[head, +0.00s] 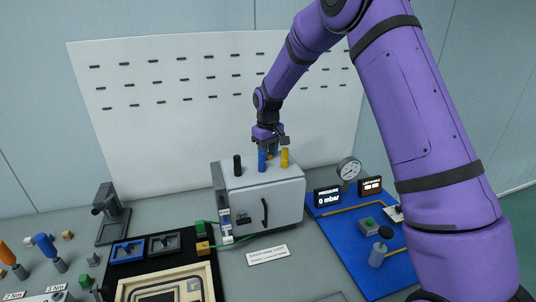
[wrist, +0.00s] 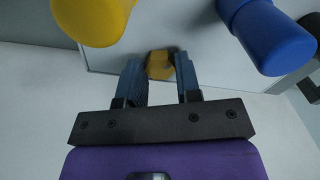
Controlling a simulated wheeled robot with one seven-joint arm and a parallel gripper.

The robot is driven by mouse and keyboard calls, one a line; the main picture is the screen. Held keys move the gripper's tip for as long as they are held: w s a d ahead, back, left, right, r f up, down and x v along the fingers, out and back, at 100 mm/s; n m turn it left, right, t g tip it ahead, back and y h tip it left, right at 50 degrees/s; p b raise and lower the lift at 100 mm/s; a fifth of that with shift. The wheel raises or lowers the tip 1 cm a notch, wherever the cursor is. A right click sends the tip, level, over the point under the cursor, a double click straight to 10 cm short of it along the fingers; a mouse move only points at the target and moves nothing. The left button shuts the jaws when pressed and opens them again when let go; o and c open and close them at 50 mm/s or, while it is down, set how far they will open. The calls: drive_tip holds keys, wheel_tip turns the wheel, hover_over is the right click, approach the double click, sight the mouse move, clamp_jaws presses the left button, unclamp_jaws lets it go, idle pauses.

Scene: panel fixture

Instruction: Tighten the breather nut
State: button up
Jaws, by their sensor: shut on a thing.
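The breather nut (wrist: 159,65) is a small yellow-gold hex nut against the white box, seen in the wrist view. My gripper (wrist: 160,77) is shut on it, one dark finger on each side. In the head view my gripper (head: 272,141) is over the back of the top of the white box (head: 282,205), behind the blue and yellow posts. The nut is hidden there, and I cannot tell how tight it is.
A black post (head: 238,166), a blue post (head: 262,160) and a yellow post (head: 284,157) stand on the box, close to my gripper. A blue panel (head: 345,245) with a pressure display (head: 328,197) reading 0 mbar and a gauge (head: 349,168) lies right. Screwdrivers stand at far left.

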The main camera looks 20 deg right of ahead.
drive_tip(key=shift+m, duration=1.7)
drive_tip(key=m, duration=0.3)
drive_tip(key=o, duration=1)
drive_tip(key=shift+r, duration=3.5)
drive_tip(key=shift+r, duration=0.1)
